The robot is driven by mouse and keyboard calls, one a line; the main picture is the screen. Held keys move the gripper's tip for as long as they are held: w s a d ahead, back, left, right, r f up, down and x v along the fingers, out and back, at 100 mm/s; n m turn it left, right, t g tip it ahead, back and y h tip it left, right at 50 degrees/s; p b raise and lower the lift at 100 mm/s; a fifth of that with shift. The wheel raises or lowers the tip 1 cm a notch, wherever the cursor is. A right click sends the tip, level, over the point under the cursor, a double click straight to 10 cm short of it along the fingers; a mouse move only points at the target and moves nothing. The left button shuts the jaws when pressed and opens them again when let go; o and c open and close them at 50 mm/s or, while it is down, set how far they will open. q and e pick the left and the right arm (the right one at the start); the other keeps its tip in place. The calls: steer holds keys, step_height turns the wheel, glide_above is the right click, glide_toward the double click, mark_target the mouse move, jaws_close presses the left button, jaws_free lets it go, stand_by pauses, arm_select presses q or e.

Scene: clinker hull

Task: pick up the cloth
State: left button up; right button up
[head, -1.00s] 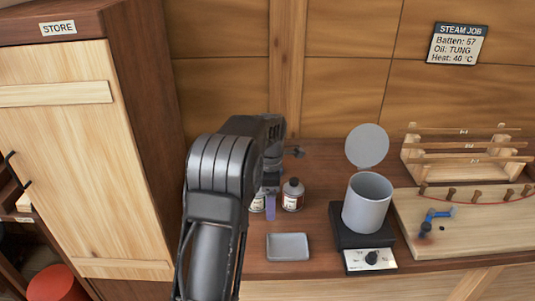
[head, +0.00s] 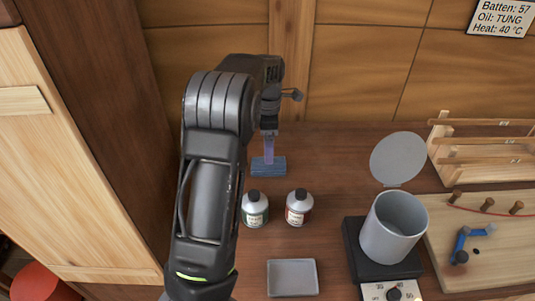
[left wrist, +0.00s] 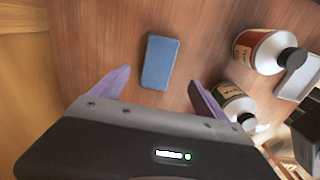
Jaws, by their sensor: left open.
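The cloth (head: 268,167) is a small blue folded rectangle lying flat on the brown bench, behind two bottles. It also shows in the left wrist view as a plain blue block (left wrist: 158,60). My left gripper (head: 269,156) points down just over the cloth in the head view, its purple finger overlapping it. In the left wrist view my left gripper (left wrist: 159,78) is open, with the cloth between and beyond its fingertips. Nothing is held. Whether the fingers touch the cloth cannot be told. My right gripper is not in view.
A green-labelled bottle (head: 255,210) and a red-labelled bottle (head: 299,208) stand in front of the cloth. A grey tray (head: 292,278) lies nearer. A grey pot (head: 393,228) sits on a hot plate (head: 352,250) to the right. The cabinet (head: 100,130) bounds the left.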

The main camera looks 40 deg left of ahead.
mark_target(268, 166)
arm_select(q)
steer(key=shift+w+a, duration=0.15)
steer(key=shift+w, duration=0.05)
steer(key=shift+s, duration=0.1)
steer(key=shift+f, duration=1.25)
steer(key=shift+p, duration=0.3)
